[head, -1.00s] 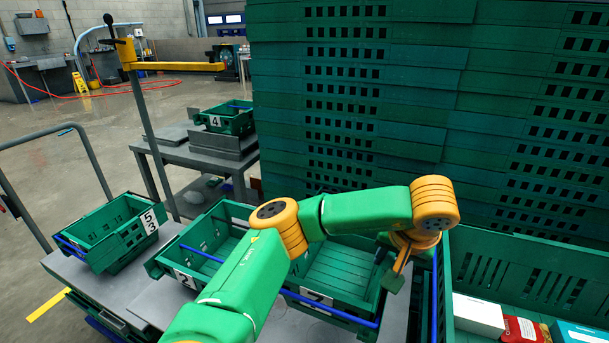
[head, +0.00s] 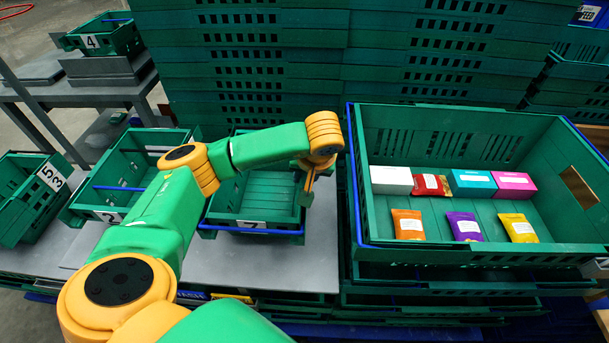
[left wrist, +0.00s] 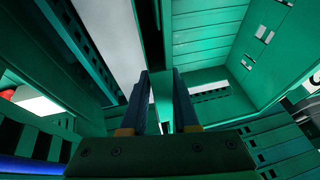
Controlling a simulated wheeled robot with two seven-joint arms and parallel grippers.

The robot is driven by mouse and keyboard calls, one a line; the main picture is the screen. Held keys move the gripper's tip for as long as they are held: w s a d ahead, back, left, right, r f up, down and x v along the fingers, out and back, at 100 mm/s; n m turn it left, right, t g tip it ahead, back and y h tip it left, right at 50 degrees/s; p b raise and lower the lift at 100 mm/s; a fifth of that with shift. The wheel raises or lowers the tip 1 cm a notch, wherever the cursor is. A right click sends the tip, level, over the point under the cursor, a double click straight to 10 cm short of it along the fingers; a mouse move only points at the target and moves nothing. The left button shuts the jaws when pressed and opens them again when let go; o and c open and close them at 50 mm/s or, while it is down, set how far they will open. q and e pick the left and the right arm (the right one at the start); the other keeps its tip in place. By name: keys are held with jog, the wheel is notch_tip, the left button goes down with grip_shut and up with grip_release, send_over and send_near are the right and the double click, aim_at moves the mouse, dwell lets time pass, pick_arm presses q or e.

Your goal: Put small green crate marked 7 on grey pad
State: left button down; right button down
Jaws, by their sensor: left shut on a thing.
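The small green crate marked 7 (head: 252,225) stands empty on the grey table in the middle of the head view, with a blue bar along its front. My left gripper (head: 306,188) points down at its right wall and is shut on that wall. In the left wrist view, the two dark fingers (left wrist: 166,100) close on a thin green wall, with the slatted crate floor (left wrist: 210,40) to the right. A grey pad (head: 28,74) lies on the side table at the far left, beside a grey stack under the crate marked 4. My right gripper is out of view.
A crate marked 2 (head: 108,216) stands left of crate 7, and a crate marked 5 and 3 (head: 52,178) farther left. A large green crate (head: 460,250) with boxes and packets stands close on the right. Stacked green crates (head: 270,60) rise behind.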

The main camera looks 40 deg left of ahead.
pick_arm(q)
jog(key=shift+f, duration=0.2)
jog(key=c, duration=0.7)
grip_release()
jog(key=shift+r, duration=0.1)
jog(key=shift+d+r, duration=0.15)
jog(key=shift+r, duration=0.35)
jog(key=p+v, duration=0.3)
jog(key=v, duration=0.8)
jog(key=shift+s+d+r, duration=0.1)
jog(key=shift+s+d, duration=0.05)
